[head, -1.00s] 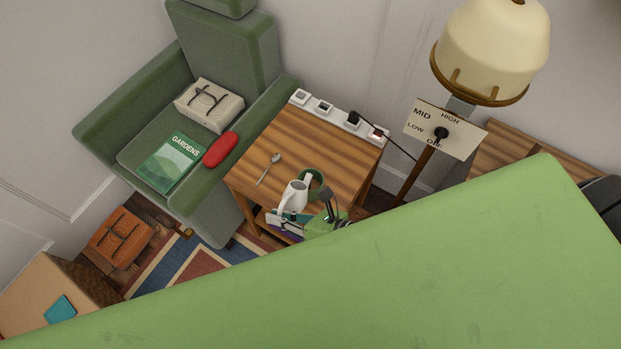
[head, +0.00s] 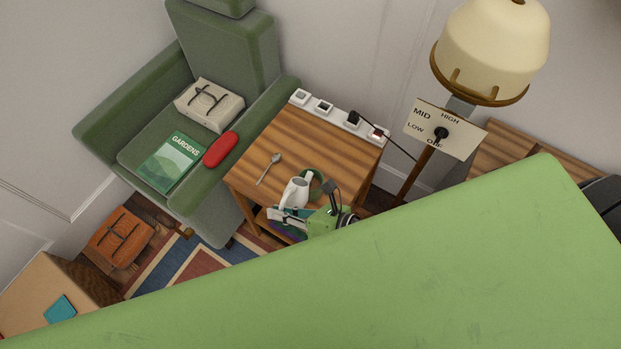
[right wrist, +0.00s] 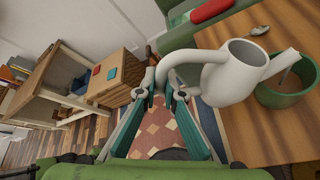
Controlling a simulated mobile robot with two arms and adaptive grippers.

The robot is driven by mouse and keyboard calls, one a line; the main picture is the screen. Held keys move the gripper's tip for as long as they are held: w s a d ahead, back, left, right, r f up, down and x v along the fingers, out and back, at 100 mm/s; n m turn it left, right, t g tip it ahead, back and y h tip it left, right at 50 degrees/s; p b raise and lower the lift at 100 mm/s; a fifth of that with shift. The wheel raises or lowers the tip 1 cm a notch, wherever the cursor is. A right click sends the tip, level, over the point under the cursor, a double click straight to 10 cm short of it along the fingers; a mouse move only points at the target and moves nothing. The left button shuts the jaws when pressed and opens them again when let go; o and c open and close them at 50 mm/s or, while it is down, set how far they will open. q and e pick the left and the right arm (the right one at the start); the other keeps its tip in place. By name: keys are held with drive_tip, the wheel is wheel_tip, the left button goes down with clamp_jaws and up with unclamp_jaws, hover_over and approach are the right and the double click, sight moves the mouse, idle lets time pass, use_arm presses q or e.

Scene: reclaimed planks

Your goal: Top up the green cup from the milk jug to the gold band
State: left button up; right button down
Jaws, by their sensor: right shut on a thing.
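The white milk jug (head: 294,194) is over the front part of the wooden side table, beside the green cup (head: 317,176). My right gripper (head: 281,213) is shut on the jug's handle, which shows between the fingertips in the right wrist view (right wrist: 160,80). There the jug (right wrist: 228,78) leans toward the cup (right wrist: 290,98), with its spout over the cup's rim. I see no clear stream of milk. The cup stands on the table, with a dark inside partly visible; its level and the gold band cannot be made out. My left gripper is not in view.
A spoon (head: 269,169) lies on the side table (head: 310,140), left of the jug. A power strip (head: 338,115) runs along the table's back edge. A lamp with a dial plate (head: 446,130) stands to the right; a green armchair (head: 235,60) stands left.

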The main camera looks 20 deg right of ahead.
drive_tip(key=shift+w+d+r, duration=0.15)
drive_tip(key=shift+w+r, duration=0.05)
drive_tip(key=shift+r, duration=0.1)
drive_tip(key=shift+w+d+r, duration=0.1)
drive_tip(key=shift+w+d, duration=0.05)
idle(0.6)
drive_tip(key=shift+s+a, duration=0.3)
drive_tip(key=shift+s, duration=0.05)
drive_tip(key=s+a+f+n+t+h+b, duration=0.1)
drive_tip(key=s+a+f+n+b, duration=0.1)
drive_tip(key=a+f+b, duration=0.3)
drive_tip(key=s+f+n+t+h+b, duration=0.2)
drive_tip(key=f+n+b, duration=0.1)
drive_tip(key=f, duration=0.5)
drive_tip(key=shift+s+r+p, duration=0.15)
drive_tip(key=shift+r+p, duration=2.8)
drive_tip(key=shift+p, duration=0.05)
